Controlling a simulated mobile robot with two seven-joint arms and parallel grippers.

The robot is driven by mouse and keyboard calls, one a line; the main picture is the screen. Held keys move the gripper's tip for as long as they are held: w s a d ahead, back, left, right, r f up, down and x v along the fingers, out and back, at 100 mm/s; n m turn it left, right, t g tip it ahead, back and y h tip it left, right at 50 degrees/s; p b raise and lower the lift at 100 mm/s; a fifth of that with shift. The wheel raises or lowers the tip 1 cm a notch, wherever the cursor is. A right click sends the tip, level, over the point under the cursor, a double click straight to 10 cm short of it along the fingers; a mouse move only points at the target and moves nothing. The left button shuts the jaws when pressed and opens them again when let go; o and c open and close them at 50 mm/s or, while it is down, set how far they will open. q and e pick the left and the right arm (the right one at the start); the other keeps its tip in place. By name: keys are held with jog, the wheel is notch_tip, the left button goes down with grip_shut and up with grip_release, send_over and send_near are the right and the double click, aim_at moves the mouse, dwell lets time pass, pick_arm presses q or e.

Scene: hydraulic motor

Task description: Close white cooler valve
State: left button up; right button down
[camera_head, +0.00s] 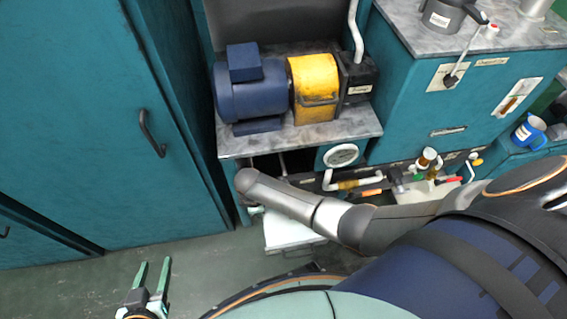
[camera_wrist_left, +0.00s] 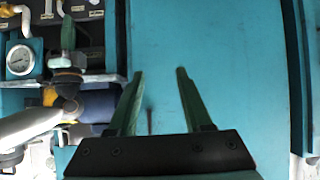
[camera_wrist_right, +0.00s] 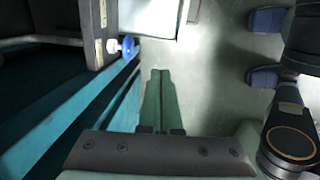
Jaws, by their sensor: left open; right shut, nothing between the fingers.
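In the right wrist view a small white valve-like fitting with a blue handle (camera_wrist_right: 128,47) sticks out from a labelled panel edge, left of and beyond my right fingertips. I cannot tell for sure that it is the cooler valve. My right gripper (camera_wrist_right: 161,72) is shut and empty, apart from that fitting, with floor behind it. In the head view my right arm crosses the middle and hides its gripper. A small white stub (camera_head: 256,210) shows by the arm's end. My left gripper (camera_head: 152,272) is open and empty, low at the left; its fingers also show before teal panelling in the left wrist view (camera_wrist_left: 157,72).
A blue motor (camera_head: 250,92) and yellow coupling guard (camera_head: 314,88) stand on a bench at the back. A tall teal cabinet (camera_head: 80,120) fills the left. Open floor (camera_head: 70,290) lies before it.

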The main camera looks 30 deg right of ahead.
pick_arm(q)
jog(key=shift+w+d+f+b, duration=0.2)
jog(key=shift+w+f+b, duration=0.05)
jog(key=shift+f+b, duration=0.5)
pick_arm(e)
jog(key=w+d+n+h, duration=0.1)
jog(key=w+d+g+h, duration=0.1)
jog(key=w+d, duration=0.1)
jog(key=shift+d+r+n, duration=0.1)
jog(key=shift+d+n, duration=0.05)
jog(key=shift+n, duration=0.25)
pick_arm(q)
jog(key=shift+r, duration=0.1)
